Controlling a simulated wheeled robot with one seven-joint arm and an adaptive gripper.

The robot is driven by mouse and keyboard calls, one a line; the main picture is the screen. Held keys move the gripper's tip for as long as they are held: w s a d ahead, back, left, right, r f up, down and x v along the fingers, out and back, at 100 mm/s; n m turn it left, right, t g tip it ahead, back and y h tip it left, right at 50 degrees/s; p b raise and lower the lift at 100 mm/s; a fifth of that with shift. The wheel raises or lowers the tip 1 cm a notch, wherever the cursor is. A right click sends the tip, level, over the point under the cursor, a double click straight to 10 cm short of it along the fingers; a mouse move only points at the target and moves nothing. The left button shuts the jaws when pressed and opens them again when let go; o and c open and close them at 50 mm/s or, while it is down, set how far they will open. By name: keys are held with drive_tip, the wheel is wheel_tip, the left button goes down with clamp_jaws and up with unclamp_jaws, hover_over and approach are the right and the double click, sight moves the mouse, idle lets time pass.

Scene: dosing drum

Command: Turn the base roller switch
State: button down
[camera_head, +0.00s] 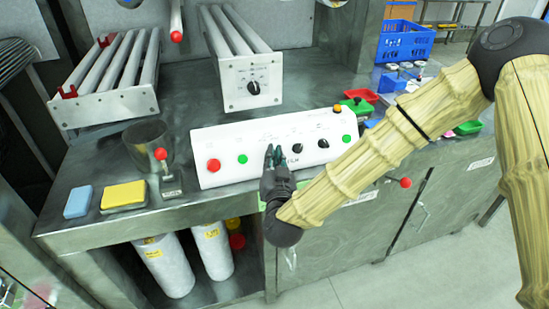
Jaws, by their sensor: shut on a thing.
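The white control panel (220,140) stands on the metal bench. It has a red button (213,165), a green button (242,159), black rotary knobs at right, one of them a plain black knob (323,143), and another green button (346,138). My gripper (273,154) is at the panel's front face, right of the left green button. Its dark fingers are shut on what appears to be the base roller switch, which they hide. The switch's turned position and its label cannot be read.
A roller unit (252,85) with a black dial stands behind the panel. Small coloured trays (360,94) are at right.

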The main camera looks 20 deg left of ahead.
drive_tip(key=shift+w+a+r+m+h, duration=0.15)
drive_tip(key=shift+m+h, duration=0.3)
drive_tip(key=shift+m, duration=0.3)
drive_tip(key=shift+d+r+m+h, duration=0.1)
drive_tip(key=shift+m+h, duration=0.35)
drive_tip(key=shift+m, duration=0.3)
drive_tip(key=c, duration=1.5)
unclamp_jaws()
drive_tip(key=shift+c, duration=0.2)
drive_tip(key=shift+f, duration=0.3)
drive_tip(key=v, duration=1.2)
drive_tip(key=shift+a, duration=0.2)
drive_tip(key=shift+f, duration=0.15)
